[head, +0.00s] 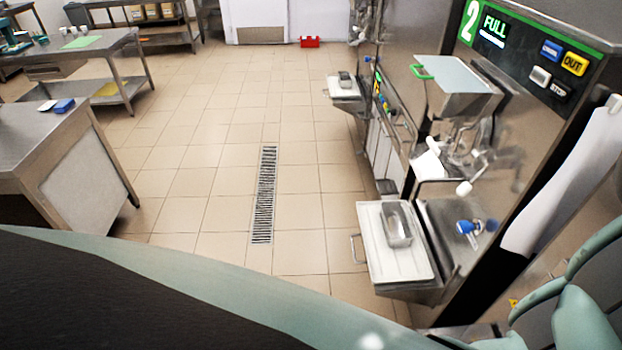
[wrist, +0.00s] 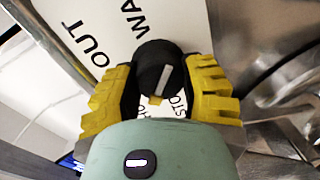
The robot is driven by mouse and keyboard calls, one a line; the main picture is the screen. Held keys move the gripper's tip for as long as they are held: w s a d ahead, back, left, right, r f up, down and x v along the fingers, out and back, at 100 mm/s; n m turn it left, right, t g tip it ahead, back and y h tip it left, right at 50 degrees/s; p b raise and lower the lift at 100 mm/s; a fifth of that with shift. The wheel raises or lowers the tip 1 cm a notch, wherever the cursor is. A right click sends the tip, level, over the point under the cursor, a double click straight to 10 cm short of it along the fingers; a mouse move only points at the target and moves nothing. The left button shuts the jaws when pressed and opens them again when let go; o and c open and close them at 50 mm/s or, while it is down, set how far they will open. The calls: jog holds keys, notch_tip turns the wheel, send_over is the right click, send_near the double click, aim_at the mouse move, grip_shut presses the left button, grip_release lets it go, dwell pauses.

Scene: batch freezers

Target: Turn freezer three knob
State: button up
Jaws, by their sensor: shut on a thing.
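In the wrist view a black round knob (wrist: 153,60) with a pale pointer line sits on a white label plate (wrist: 110,35). The plate carries printed words, among them "OUT" and partly hidden "WA" and "STO". My gripper (wrist: 160,77) has its yellow ridged fingers closed on the knob from both sides. The pointer line tilts to the upper right in this view. The lower part of the plate is hidden behind my gripper. No freezer number shows in the wrist view. The head view shows neither my gripper nor this knob.
In the head view freezer two (head: 500,60) stands at right, its display reading "FULL". Its white shelf (head: 372,240) holds a metal pan (head: 396,224). A steel table (head: 50,140) stands at left. The tiled floor with a drain grate (head: 264,195) is clear between them.

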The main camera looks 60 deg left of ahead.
jog(key=n+b, duration=0.1)
jog(key=n, duration=0.2)
jog(key=shift+w+a, duration=0.1)
jog(key=shift+a, duration=0.05)
jog(key=shift+n+h, duration=0.3)
jog(key=shift+n, duration=1.8)
jog(key=shift+f, duration=0.1)
jog(key=o, duration=1.2)
jog(key=shift+o, duration=0.2)
